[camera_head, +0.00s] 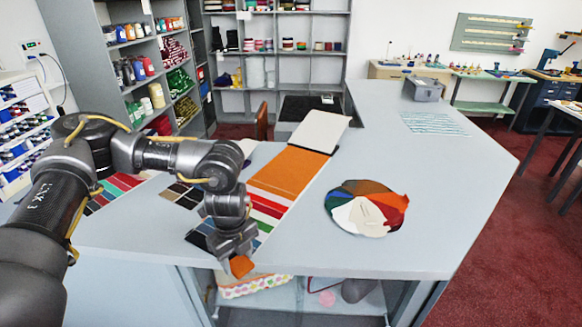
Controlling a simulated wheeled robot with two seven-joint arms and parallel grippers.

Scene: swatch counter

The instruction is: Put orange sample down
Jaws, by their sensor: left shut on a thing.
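My left gripper (236,254) points down near the front edge of the grey counter (400,200). It is shut on the orange sample (241,266), a small orange piece showing below the fingers. The sample appears in front of the counter's front edge in the picture; I cannot tell how high it is held. Behind the gripper lies a long strip of swatches with a large orange panel (290,172) and red, white and green bands. My right gripper is not in view.
A round fan of coloured swatches (366,207) lies right of the strip. Dark and striped swatches (112,190) lie left, near my arm. A grey device (423,88) stands at the counter's far end. The counter's right part is clear. Shelves (300,290) sit below.

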